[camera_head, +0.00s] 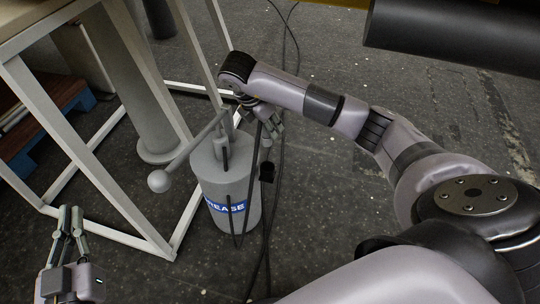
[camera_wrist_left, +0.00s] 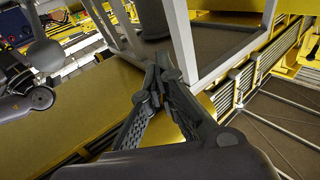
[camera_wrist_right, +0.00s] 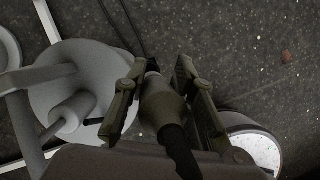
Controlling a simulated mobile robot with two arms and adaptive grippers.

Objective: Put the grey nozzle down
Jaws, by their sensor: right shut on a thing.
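The grey nozzle (camera_wrist_right: 160,103) is between the fingers of my right gripper (camera_wrist_right: 155,75) in the right wrist view, with a dark hose or handle running from its lower end. In the head view my right gripper (camera_head: 268,122) is just right of the top of the grey grease bucket (camera_head: 225,175). The nozzle is mostly hidden there by the fingers. My left gripper (camera_head: 70,218) is at the lower left of the head view, away from the bucket and empty. Its fingertips (camera_wrist_left: 160,65) come together in the left wrist view.
The bucket has a pump lever ending in a ball (camera_head: 159,181) and black hoses (camera_head: 278,165) hang beside it. A white-framed table (camera_head: 110,190) stands at the left. A round white dial (camera_wrist_right: 255,152) shows in the right wrist view. Dark floor (camera_head: 340,190) is free right of the bucket.

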